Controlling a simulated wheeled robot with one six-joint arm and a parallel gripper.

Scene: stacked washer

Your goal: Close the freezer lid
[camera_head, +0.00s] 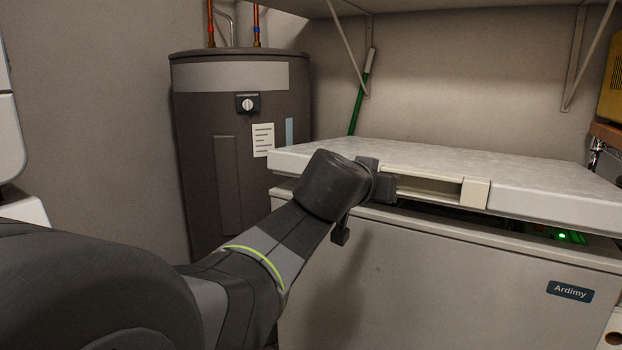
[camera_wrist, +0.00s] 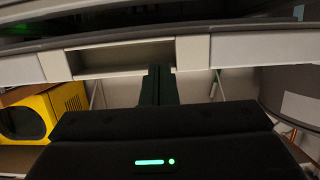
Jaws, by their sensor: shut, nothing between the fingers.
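The white freezer (camera_head: 430,285) stands in front of me with its lid (camera_head: 440,160) nearly down. A narrow dark gap shows between the lid's front edge and the body, with a green light inside at the right. The lid's pale handle (camera_head: 478,192) has a recess along the front edge. My gripper (camera_head: 383,184) is at the left end of the handle, its fingers shut and empty. In the wrist view, which looks inverted, the shut fingers (camera_wrist: 160,74) reach up to the handle recess (camera_wrist: 125,56) and lid edge (camera_wrist: 245,49). Whether they touch cannot be told.
A dark water heater (camera_head: 240,140) stands behind and left of the freezer. A green-handled stick (camera_head: 361,92) leans on the back wall beneath a shelf (camera_head: 430,8). A yellow object (camera_wrist: 45,112) shows in the wrist view. The lid's top is clear.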

